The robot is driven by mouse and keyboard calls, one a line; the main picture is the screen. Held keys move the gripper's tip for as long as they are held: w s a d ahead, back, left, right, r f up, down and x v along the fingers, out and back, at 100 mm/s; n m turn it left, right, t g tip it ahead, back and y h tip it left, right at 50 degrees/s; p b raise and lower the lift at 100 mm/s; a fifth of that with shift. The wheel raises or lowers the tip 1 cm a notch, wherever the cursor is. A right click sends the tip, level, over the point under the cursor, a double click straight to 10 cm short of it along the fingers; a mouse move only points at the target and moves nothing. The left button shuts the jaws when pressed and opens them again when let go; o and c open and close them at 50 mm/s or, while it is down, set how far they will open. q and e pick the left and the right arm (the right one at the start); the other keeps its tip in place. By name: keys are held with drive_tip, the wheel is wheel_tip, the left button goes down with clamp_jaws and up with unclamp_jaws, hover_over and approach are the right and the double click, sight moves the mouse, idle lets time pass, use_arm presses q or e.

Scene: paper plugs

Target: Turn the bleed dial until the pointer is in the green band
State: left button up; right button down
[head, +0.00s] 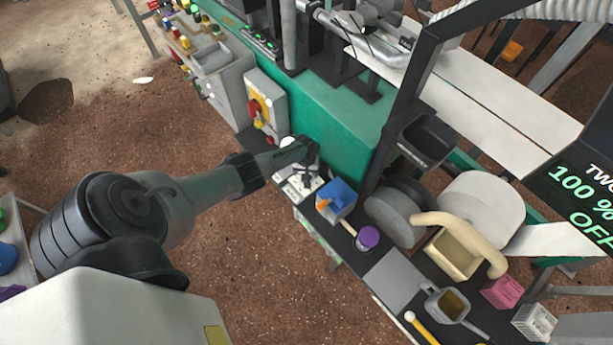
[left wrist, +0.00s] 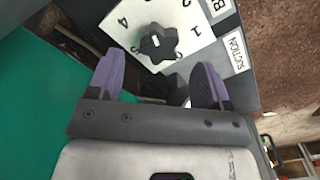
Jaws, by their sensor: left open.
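The dial is a black star-shaped knob (left wrist: 158,45) on a white plate (left wrist: 203,50) with numbers around it, in the left wrist view. A label beside it starts with B, the rest cut off, and another reads SUCTION (left wrist: 237,50). My left gripper (left wrist: 158,66) is open, its purple fingers on either side of the knob's near edge; I cannot tell whether they touch it. In the head view my left gripper (head: 308,160) is over the white plate (head: 299,186) and hides part of it. I cannot make out a pointer or green band. My right gripper is not in view.
A grey box with a red and yellow switch (head: 259,106) is behind to the left. The green machine body (head: 335,118) rises behind.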

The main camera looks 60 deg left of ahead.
use_arm(q)
drive_tip(key=shift+f, duration=0.1)
drive_tip(key=shift+f+b, duration=0.7)
drive_tip(key=shift+b, duration=0.05)
drive_tip(key=shift+f+b, duration=1.15)
drive_tip(key=shift+f, duration=0.05)
drive_tip(key=c, duration=0.9)
drive_tip(key=o, duration=0.9)
